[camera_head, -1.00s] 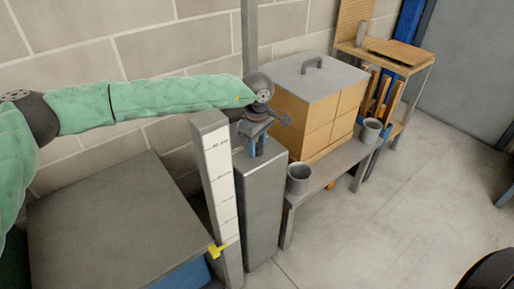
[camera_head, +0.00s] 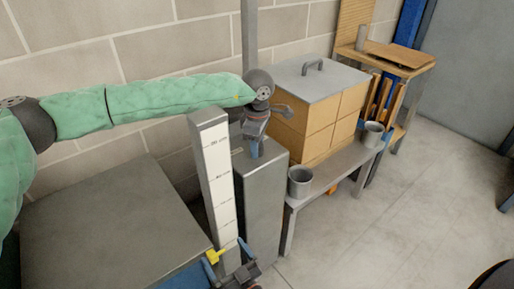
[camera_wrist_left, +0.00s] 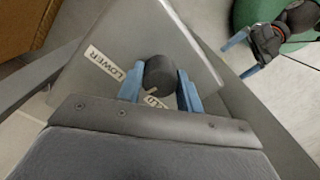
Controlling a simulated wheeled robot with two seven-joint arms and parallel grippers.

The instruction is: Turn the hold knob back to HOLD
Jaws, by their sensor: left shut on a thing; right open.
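The hold knob (camera_wrist_left: 160,75) is a dark round knob on top of a grey pedestal (camera_head: 263,200). My left gripper (camera_head: 255,146) points down at the pedestal top. In the left wrist view its blue fingers stand on both sides of the knob, shut on it. A LOWER label (camera_wrist_left: 105,63) lies left of the knob. A second label (camera_wrist_left: 157,99), partly hidden and ending in "LD", lies at the near side, with a light mark on the knob close to it. My right gripper (camera_head: 232,256) is open at the bottom of the head view, close to a yellow pointer (camera_head: 214,256).
A post with a white marked scale (camera_head: 217,175) stands left of the pedestal. A large grey-topped block (camera_head: 110,215) lies further left. A bench (camera_head: 330,175) with boxes and two grey cups (camera_head: 300,181) is on the right. The floor there is clear.

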